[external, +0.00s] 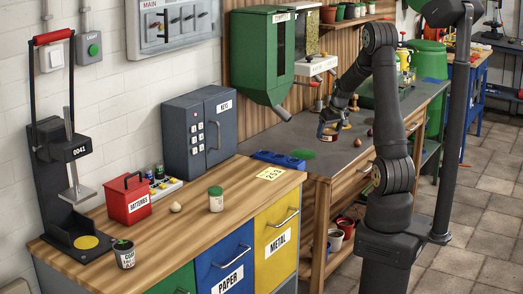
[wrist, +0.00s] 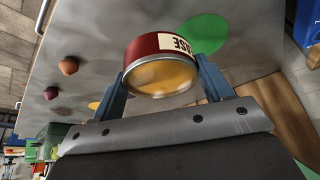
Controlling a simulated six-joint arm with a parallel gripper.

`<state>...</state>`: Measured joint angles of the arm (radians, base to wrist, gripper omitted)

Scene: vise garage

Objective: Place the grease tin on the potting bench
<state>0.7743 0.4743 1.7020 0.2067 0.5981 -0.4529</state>
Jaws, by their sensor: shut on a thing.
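The grease tin (wrist: 163,66) is a short red tin with a cream label and a yellowish end, held between the two blue fingers of my gripper (wrist: 165,85) in the wrist view. In the external view my gripper (external: 330,131) is low over the grey top of the potting bench (external: 352,152), near its left part, and the tin is small and partly covered by the fingers. I cannot tell whether the tin touches the bench top. A green round spot (wrist: 205,35) on the bench shows beside the tin.
An orange-brown round thing (wrist: 68,66) and a dark red one (wrist: 50,93) lie on the bench. The wooden counter (external: 150,228) with a red batteries box (external: 128,200) adjoins in front.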

